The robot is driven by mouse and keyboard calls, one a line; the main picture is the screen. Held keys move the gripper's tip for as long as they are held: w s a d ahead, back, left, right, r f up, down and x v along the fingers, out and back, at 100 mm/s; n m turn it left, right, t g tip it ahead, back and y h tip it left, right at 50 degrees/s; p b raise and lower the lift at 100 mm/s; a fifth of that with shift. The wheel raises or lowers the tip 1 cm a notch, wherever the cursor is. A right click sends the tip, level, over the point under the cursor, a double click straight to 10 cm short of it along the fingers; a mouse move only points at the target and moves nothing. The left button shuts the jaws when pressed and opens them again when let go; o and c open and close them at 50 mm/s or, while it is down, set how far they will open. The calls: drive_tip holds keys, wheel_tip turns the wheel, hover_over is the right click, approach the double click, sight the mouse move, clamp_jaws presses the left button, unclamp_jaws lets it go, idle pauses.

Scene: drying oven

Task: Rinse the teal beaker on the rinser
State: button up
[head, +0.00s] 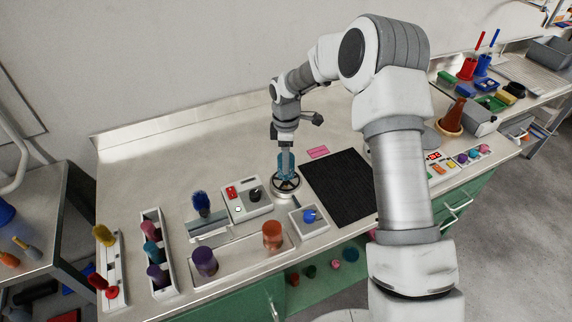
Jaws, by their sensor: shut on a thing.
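The teal beaker (286,166) is upright in my gripper (285,150), which points straight down and is shut on it. The beaker is directly over the round rinser (287,186), a ring with dark spokes set on the bench. The beaker's lower end is at or just above the rinser's top; I cannot tell whether they touch. My gripper's fingers are small in the head view and partly merge with the beaker.
A white control box (246,198) stands left of the rinser and a blue-knob box (309,219) stands in front. A black mat (341,188) lies to the right. A shallow tray (238,257) holds purple and orange vessels. The back of the bench is clear.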

drive_tip(key=shift+r, duration=0.1)
drive_tip(key=shift+r+p, duration=0.9)
drive_tip(key=shift+r, duration=0.45)
